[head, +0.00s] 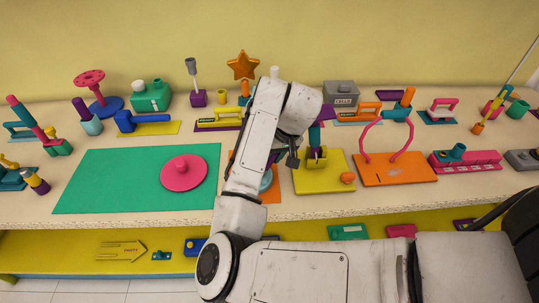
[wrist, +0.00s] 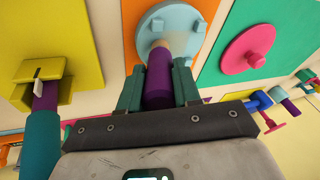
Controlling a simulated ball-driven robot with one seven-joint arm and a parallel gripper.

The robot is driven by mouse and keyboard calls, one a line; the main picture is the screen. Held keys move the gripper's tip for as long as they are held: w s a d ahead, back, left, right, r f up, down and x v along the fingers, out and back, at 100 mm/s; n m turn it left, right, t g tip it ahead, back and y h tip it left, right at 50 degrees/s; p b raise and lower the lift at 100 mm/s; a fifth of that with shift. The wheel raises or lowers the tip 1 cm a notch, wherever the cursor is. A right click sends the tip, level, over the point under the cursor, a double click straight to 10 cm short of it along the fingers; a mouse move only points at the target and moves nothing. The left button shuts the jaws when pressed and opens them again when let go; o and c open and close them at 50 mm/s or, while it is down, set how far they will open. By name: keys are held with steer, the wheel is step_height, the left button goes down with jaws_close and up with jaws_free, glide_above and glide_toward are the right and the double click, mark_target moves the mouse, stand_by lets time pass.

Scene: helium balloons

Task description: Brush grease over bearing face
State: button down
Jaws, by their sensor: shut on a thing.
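My gripper (wrist: 158,88) is shut on a purple-handled brush (wrist: 158,80), its fingers on either side of the handle. The brush's pale tan end points at a light blue round face (wrist: 182,20) with raised lugs. The tip overlaps this face in the wrist view; I cannot tell whether it touches. The face sits on an orange board (wrist: 130,20). In the head view my arm hides most of it; part of the blue face (head: 266,181) and the orange board (head: 272,197) show beside my gripper (head: 280,160).
A yellow board (head: 330,182) with an upright holder stands close on the right, and another orange board (head: 400,176) with a pink loop lies beyond. A green mat (head: 110,195) with a pink knobbed disc (head: 183,173) lies left. Several tools line the table's back.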

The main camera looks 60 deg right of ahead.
steer(key=shift+w+a, duration=0.8)
steer(key=shift+w, duration=0.2)
steer(key=shift+w+a, duration=0.8)
steer(key=shift+w, duration=0.2)
steer(key=shift+d, duration=0.1)
steer(key=shift+s+d+p, duration=0.5)
steer(key=shift+s+d, duration=0.25)
steer(key=shift+s, duration=0.25)
steer(key=shift+s+d+p, duration=0.45)
steer(key=shift+s+d, duration=0.3)
steer(key=shift+s, duration=0.25)
steer(key=shift+f, duration=0.1)
